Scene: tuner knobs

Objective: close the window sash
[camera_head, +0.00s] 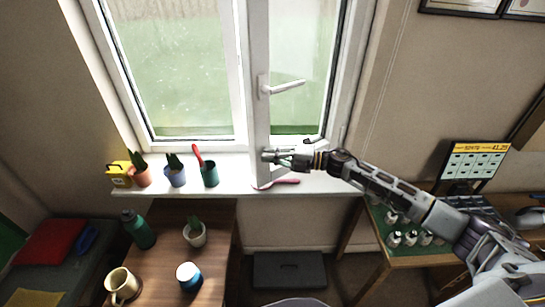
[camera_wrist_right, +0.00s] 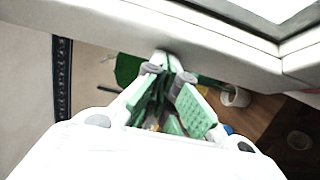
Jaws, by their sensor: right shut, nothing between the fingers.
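The white window sash (camera_head: 257,125) on the right half of the window stands swung inward at an angle. Its white handle (camera_head: 285,87) sticks out to the right from its left stile. My right gripper (camera_head: 267,156) is at the lower left corner of the sash, its fingers shut and empty. In the right wrist view, the fingertips (camera_wrist_right: 163,64) meet close to the white sash frame (camera_wrist_right: 215,45); I cannot tell whether they touch it. My left gripper is out of view.
The sill (camera_head: 240,180) bears a yellow box (camera_head: 119,174), several small pots and a pink-handled tool (camera_head: 284,182). A desk (camera_head: 160,260) with a mug (camera_head: 122,284) and a green bottle (camera_head: 138,229) stands lower left. A green-topped table (camera_head: 420,240) with small items stands right.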

